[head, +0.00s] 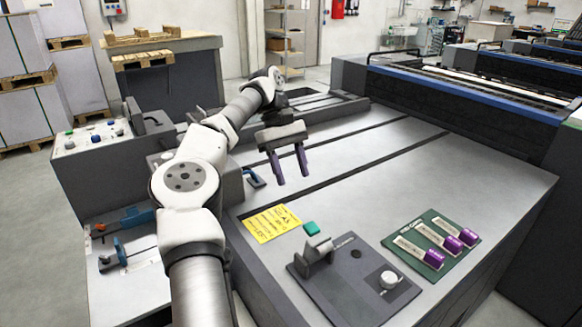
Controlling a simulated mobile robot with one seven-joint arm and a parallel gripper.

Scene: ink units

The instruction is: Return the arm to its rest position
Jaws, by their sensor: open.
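My arm rises from the bottom of the head view and bends at a large white joint, then reaches away over the grey machine top (470,185). My gripper (291,182) hangs from the arm's far end with its fingers pointing down. How high the fingertips are above the surface is hard to tell.
A yellow label (271,223) lies near a dark plate (315,283) bearing a grey block and a white knob (389,279). A green board (412,250) holds purple-capped items (434,259). A control panel (92,138) stands left. A blue-edged machine (465,100) borders the back right.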

